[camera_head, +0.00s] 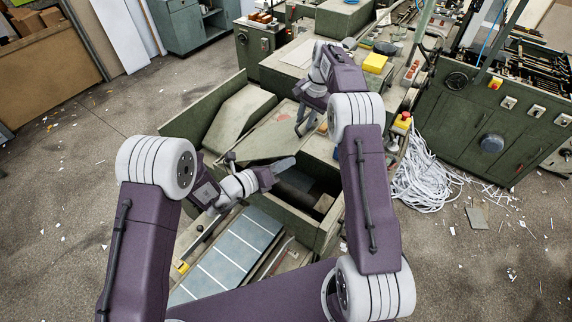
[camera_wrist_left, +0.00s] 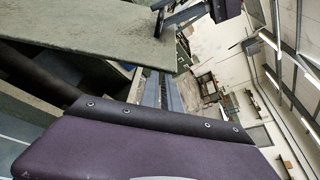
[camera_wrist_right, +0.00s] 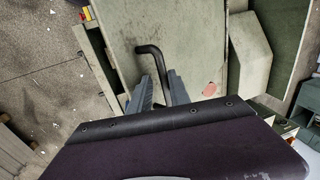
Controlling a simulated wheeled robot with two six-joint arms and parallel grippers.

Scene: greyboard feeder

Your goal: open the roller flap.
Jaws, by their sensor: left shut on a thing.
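The roller flap (camera_head: 283,128) is a worn grey-green panel with a red spot, tilted over a dark opening with a roller (camera_head: 297,187) in the machine. It shows in the left wrist view (camera_wrist_left: 95,28) and the right wrist view (camera_wrist_right: 195,50). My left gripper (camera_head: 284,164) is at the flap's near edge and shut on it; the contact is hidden. My right gripper (camera_wrist_right: 160,92) is open above the flap, its fingers apart on either side of a black bent handle (camera_wrist_right: 149,52). Its fingers also show over the panel in the head view (camera_head: 303,128).
Plates with white stripes (camera_head: 232,250) lie in the feeder before the opening. The green machine wall (camera_head: 300,225) borders the opening. A yellow block (camera_head: 375,62) sits on the table behind. Paper strips (camera_head: 425,180) heap on the floor at right. Open floor lies left.

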